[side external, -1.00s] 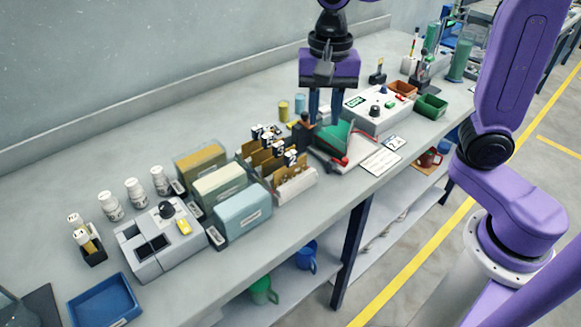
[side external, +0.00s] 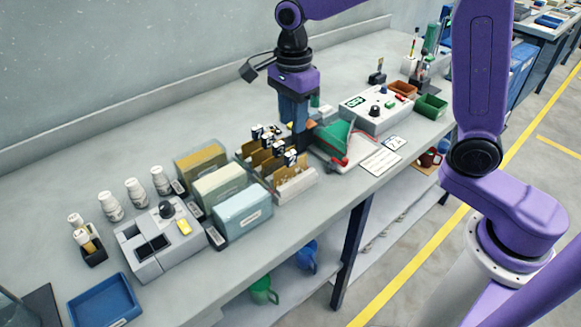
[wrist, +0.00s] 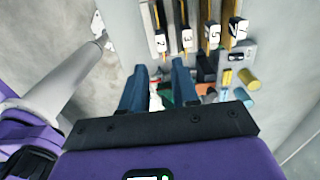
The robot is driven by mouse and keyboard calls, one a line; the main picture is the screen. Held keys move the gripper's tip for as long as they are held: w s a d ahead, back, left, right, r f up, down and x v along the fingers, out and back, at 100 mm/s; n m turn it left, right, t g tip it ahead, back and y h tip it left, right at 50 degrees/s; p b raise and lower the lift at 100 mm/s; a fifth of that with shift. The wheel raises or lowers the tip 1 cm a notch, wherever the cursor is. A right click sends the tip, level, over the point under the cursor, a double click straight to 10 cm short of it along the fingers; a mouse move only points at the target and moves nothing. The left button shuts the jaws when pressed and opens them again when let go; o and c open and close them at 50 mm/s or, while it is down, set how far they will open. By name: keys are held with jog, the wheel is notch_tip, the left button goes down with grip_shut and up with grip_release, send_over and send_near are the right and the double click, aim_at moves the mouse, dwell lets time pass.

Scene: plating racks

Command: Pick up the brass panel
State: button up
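Several flat brass-coloured panels (side external: 254,154) stand upright in slots of a rack (side external: 296,187) near the middle of the bench. Black-and-white numbered clips (side external: 290,155) top them. In the wrist view, the clipped panels (wrist: 188,12) show along the top, their clips numbered. I cannot tell which one is the brass panel of the task. My gripper (side external: 299,138) points down just behind and right of the rack. In the wrist view, its two blue fingers (wrist: 160,76) are apart with nothing held between them. The fingertips overlap the rack's right end in the side view, so contact is unclear.
A green wedge-shaped piece (side external: 336,134) and a control box (side external: 374,112) stand right of the rack. Yellow, pale green and blue boxes (side external: 243,207) stand left of it. A grey balance-like device (side external: 158,243), white bottles (side external: 137,192) and a blue tray (side external: 103,303) are further left.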

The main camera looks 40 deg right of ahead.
aim_at(291, 152)
jog(key=f, duration=1)
jog(key=shift+w+a+f, duration=0.1)
jog(key=shift+a+f, duration=0.1)
grip_shut()
